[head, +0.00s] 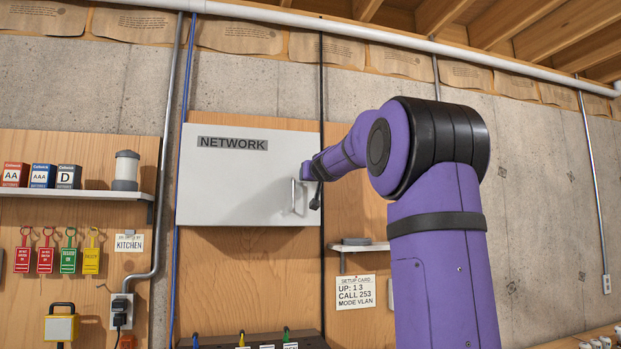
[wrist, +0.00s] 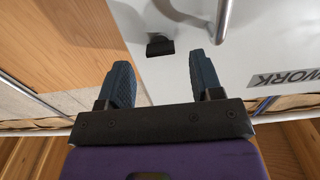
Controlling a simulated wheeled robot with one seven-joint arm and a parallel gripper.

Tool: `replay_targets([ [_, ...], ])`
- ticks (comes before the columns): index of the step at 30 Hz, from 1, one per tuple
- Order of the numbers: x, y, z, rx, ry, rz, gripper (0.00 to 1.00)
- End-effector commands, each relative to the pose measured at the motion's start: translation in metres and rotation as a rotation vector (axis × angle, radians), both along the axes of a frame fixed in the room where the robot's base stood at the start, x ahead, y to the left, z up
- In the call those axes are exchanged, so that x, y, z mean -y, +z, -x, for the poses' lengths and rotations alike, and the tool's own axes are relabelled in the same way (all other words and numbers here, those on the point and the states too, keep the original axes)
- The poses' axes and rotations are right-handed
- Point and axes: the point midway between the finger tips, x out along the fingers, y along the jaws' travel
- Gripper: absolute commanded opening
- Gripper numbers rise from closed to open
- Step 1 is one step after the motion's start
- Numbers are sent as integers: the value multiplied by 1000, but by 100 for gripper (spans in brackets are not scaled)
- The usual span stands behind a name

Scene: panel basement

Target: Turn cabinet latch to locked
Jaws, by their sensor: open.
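The white cabinet (head: 240,180), labelled NETWORK, hangs shut on the wooden panel. In the wrist view its door face (wrist: 275,45) appears turned over. A small black latch (wrist: 160,46) sits near the door's edge, beside the metal pull handle (wrist: 222,22). The handle also shows in the head view (head: 294,197). My gripper (wrist: 161,62) is open, with its two dark fingers apart and nothing between them. The latch appears just beyond the gap between the fingertips; I cannot tell the exact distance.
A shelf (head: 75,194) with battery boxes and hanging tags is left of the cabinet. A small shelf (head: 362,246) and a setup card (head: 357,291) are below right. A black box with coloured plugs (head: 255,340) stands below. A conduit (head: 168,160) runs left of the cabinet.

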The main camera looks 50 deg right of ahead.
Motion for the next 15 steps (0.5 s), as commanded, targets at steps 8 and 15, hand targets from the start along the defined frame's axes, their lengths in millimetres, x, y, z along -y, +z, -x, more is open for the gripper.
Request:
replay_targets([
  [8, 8, 0, -14, 2, 2, -1, 60],
  [15, 13, 0, -22, 1, 1, -1, 60],
])
